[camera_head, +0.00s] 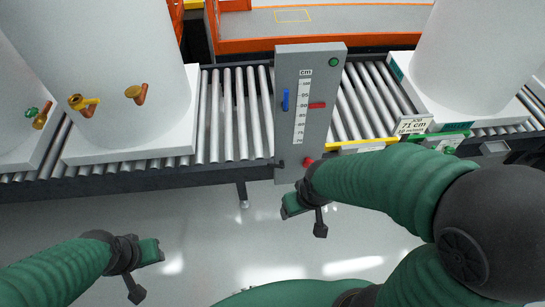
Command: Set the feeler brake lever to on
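A grey upright panel (306,130) with a cm scale stands at the roller conveyor. It carries a blue slider (286,100), a red pointer (317,105) and a green round button (333,62). Low on the panel is a small red part (309,162), partly covered by my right arm, and a small black knob (281,164) at its left edge. I cannot tell which part is the brake lever or how it is set. My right gripper (300,207) is just below the panel's red part, with nothing visible in it. My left gripper (143,256) is over bare floor, far left of the panel.
The roller conveyor (228,115) runs across the view. White tanks on white bases stand at left (110,60) and right (475,55); the left one has brass taps (84,103). A "71 cm" card (413,125) is at right. The floor in front is clear.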

